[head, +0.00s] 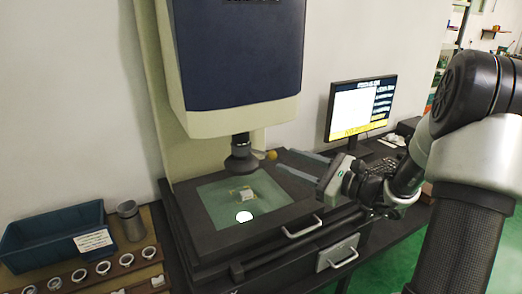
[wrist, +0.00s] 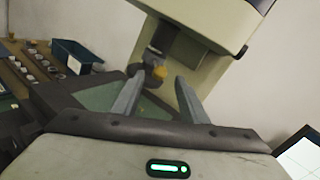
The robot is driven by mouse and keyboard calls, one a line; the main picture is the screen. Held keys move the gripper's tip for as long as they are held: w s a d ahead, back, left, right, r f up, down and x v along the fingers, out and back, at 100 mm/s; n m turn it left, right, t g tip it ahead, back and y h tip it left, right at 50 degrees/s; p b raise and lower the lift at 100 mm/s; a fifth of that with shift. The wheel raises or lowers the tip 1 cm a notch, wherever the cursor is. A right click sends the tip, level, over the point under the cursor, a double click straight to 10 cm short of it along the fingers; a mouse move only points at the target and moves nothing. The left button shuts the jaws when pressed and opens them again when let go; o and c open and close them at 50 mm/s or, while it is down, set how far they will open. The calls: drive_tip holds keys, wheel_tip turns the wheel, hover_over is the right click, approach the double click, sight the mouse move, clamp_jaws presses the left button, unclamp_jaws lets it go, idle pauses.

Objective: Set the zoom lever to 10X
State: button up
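The zoom lever ends in a yellow knob (head: 271,155) at the right of the dark lens barrel (head: 240,155), under the blue measuring head. In the wrist view the yellow knob (wrist: 158,68) shows beyond and between my two fingertips, with the lens barrel (wrist: 151,58) behind it. My gripper (head: 284,159) comes from the right, its two grey fingers pointing at the knob. In the wrist view my gripper (wrist: 160,84) is open and empty, with a wide gap. Contact with the knob is not visible. Scale marks on the lever cannot be read.
Below the lens is a glass stage (head: 210,205) with a small block (head: 244,195) and a bright white spot. A monitor (head: 360,108) stands behind my gripper. A blue bin (head: 52,238), a metal cup (head: 130,222) and several rings are at the left.

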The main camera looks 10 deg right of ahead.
sight(269, 153)
drive_tip(key=x, duration=1)
drive_tip(key=shift+w+a, duration=0.25)
drive_tip(key=shift+a, duration=0.05)
